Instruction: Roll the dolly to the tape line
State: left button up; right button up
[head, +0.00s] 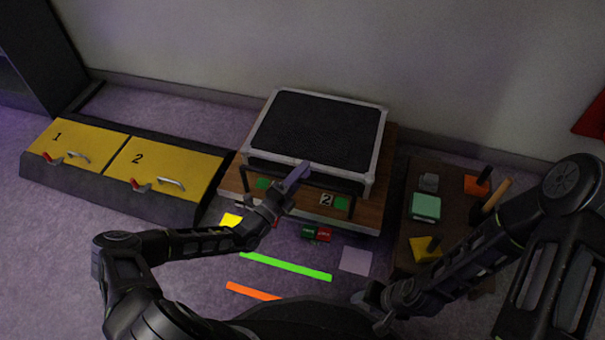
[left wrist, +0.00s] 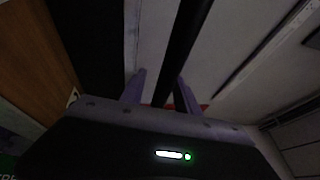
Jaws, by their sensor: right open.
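The dolly (head: 376,215) is a low wooden platform near the wall, carrying a large black case with silver edges (head: 318,125). A black bar handle (head: 335,184) stands along its near side. My left gripper (head: 297,177) is at this handle. In the left wrist view, a dark bar (left wrist: 178,55) runs between its spread fingers (left wrist: 160,90), with a visible gap on one side. A green tape line (head: 287,266) and a shorter orange one (head: 252,292) lie on the floor in front. My right gripper (head: 368,297) is open and low at the front, partly hidden.
A dark ramp-like box with yellow lids (head: 165,168), numbered 1 and 2, stands left. A brown board (head: 408,225) with several small items stands right. Small green and red boxes (head: 316,233), a yellow patch (head: 231,220) and a pale square (head: 355,260) lie in front of the dolly.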

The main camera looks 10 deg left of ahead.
pick_arm(q)
jog(key=shift+w, duration=0.15)
jog(key=shift+c, duration=0.5)
grip_shut()
dwell(0.9)
